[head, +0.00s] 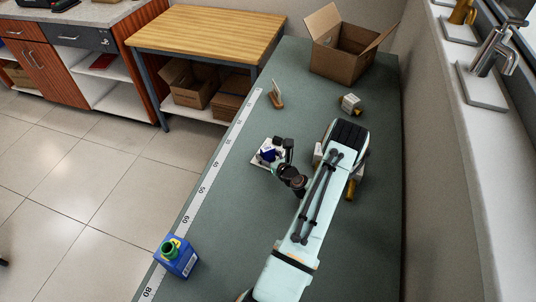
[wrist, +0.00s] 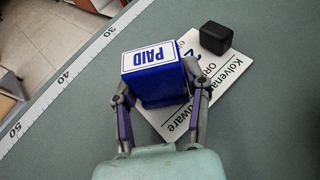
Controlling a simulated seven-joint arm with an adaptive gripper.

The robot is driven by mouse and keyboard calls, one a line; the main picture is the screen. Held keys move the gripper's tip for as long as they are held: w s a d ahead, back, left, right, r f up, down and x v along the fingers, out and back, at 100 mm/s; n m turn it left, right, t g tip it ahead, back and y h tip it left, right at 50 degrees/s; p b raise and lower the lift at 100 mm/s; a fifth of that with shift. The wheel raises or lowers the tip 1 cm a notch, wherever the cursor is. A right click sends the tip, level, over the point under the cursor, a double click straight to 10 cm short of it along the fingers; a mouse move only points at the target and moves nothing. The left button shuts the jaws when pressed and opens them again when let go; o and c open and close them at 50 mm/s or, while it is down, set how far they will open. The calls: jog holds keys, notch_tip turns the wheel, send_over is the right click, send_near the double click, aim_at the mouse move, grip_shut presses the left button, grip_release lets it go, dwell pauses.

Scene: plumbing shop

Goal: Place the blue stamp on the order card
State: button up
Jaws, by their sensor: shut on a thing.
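The blue stamp (wrist: 155,75), with a white "PAID" label on top, is between the fingers of my gripper (wrist: 160,92) in the wrist view. My gripper is shut on its sides. The white order card (wrist: 226,85) lies flat on the bench under and to the right of the stamp, partly hidden by it and a finger. In the head view the stamp (head: 267,153) is over the card (head: 257,160), with my gripper (head: 272,152) beside it. I cannot tell whether the stamp's base touches the card.
A small black block (wrist: 215,38) sits on the card's far part. A measuring strip (head: 204,187) runs along the bench's left edge.

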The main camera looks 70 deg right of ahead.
jog(key=shift+f, duration=0.15)
jog(key=o, duration=1.1)
jog(key=shift+o, duration=0.2)
